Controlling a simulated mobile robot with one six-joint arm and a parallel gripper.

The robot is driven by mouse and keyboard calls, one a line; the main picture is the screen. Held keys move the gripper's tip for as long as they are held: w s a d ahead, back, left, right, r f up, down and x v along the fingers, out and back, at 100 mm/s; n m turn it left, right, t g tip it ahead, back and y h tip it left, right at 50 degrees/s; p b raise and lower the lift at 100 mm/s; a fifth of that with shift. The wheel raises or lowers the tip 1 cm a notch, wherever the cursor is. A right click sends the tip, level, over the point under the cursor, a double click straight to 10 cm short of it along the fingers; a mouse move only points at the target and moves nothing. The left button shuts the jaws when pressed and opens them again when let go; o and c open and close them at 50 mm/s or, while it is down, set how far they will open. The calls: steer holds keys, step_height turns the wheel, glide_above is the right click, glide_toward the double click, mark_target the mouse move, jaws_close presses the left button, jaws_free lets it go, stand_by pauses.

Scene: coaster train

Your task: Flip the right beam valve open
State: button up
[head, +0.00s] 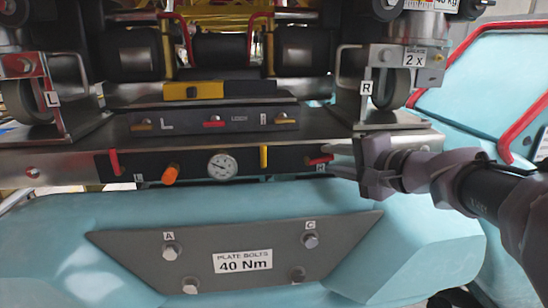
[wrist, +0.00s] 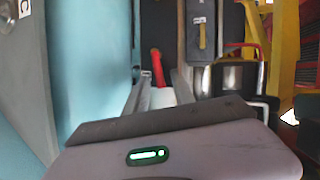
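The right beam valve has a red handle (head: 320,161) at the right end of the dark panel, above a small R label (head: 320,169). The handle lies roughly sideways. In the wrist view the red handle (wrist: 156,66) shows just ahead of and between my fingertips. My gripper (head: 340,158) comes in from the right, its fingertips close to the handle. In the wrist view my gripper (wrist: 160,82) has its two fingers apart with nothing clearly held. I cannot tell whether a finger touches the handle.
The left red handle (head: 114,163) hangs upright by the L label. An orange knob (head: 170,174), a gauge (head: 221,166) and a yellow handle (head: 264,156) sit between. A grey bolt plate (head: 140,254) is below.

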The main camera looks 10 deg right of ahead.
jaws_close()
steer(key=f+m+b, duration=0.1)
steer(key=b, duration=0.2)
steer(key=shift+d+f+y+b, duration=0.1)
steer(key=shift+f+y+b, duration=0.2)
steer(key=shift+m+t+b, duration=0.4)
steer(key=shift+b, duration=0.3)
steer(key=shift+r, duration=0.2)
steer(key=shift+o, duration=1.1)
jaws_free()
steer(key=shift+s+d, duration=0.1)
steer(key=p+v, duration=0.2)
steer(key=v, duration=1.5)
steer(key=shift+d, duration=0.25)
